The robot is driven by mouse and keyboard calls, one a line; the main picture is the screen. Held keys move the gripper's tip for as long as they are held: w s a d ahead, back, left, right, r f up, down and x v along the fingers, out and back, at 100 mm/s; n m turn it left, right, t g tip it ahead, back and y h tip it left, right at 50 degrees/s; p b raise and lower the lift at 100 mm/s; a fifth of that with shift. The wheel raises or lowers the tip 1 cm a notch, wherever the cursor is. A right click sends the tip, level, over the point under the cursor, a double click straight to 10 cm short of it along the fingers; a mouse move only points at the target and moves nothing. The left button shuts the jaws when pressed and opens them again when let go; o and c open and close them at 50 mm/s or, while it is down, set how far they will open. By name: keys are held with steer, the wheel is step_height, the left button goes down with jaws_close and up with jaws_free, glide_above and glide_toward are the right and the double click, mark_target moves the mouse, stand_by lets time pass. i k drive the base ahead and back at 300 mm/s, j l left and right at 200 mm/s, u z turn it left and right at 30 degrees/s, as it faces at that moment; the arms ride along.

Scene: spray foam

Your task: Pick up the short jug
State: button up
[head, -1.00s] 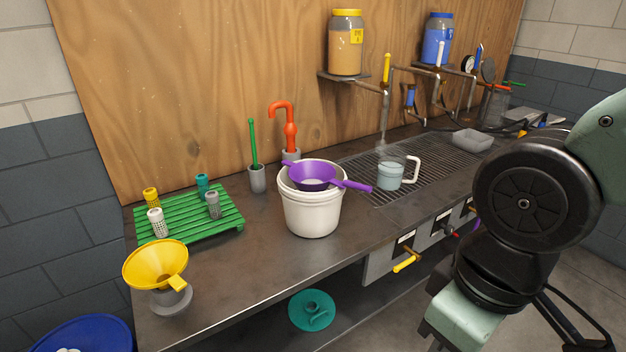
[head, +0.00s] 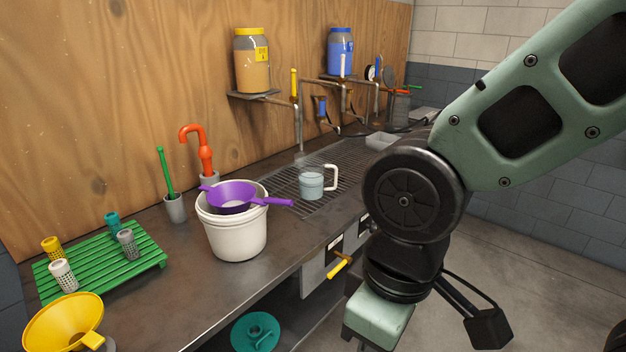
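The short jug (head: 312,184) is a clear, pale-blue-tinted vessel with a white handle on its right side. It stands upright on the metal grate of the bench, in the middle of the head view. My gripper (head: 488,326) is only partly in view at the lower right, in front of the bench and well apart from the jug. One dark finger with a block-like tip shows beside my green wrist. The other finger is not clear, so its opening cannot be told. Nothing is seen held.
A white bucket (head: 236,238) with a purple strainer (head: 233,195) stands left of the jug. Pipes and taps (head: 299,115) rise behind it. A grey tray (head: 381,141) lies farther back. Floor at right is open.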

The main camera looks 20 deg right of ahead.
mark_target(311, 170)
steer(key=i+l+u, duration=0.1)
steer(key=u, duration=0.35)
steer(key=l+u, duration=0.2)
steer(key=u, duration=0.25)
steer(key=i+l+u, duration=0.1)
steer(key=l+u, duration=0.25)
steer(key=l, duration=0.65)
steer(key=l+u, duration=0.4)
steer(key=l, duration=1.25)
steer(key=k+l, duration=0.1)
steer(key=l, duration=0.65)
